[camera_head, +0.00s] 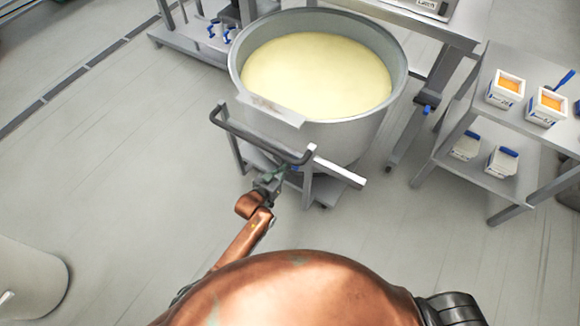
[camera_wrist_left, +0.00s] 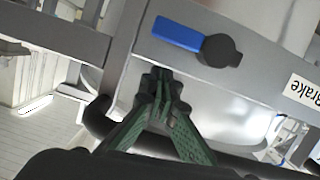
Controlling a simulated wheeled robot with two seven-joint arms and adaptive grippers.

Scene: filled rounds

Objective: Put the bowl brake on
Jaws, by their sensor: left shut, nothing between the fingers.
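The large steel bowl (camera_head: 399,72), filled with pale yellow dough or batter (camera_head: 318,78), stands on a wheeled frame with a dark push handle (camera_head: 262,140). In the left wrist view a blue brake lever (camera_wrist_left: 178,34) on a black pivot (camera_wrist_left: 219,50) sits on a grey plate. The lever points left there. An upside-down "Brake" label (camera_wrist_left: 302,90) is right of it. My left gripper (camera_head: 272,176) is at the frame, below the handle. Its green fingers (camera_wrist_left: 160,78) are shut and empty, just below the lever, apart from it. My right gripper is out of view.
A steel shelf cart (camera_head: 470,180) with several white tubs stands at the right. A steel table (camera_head: 440,28) is behind the bowl. A pale round bin (camera_head: 30,280) stands at the lower left. The floor left of the bowl is clear.

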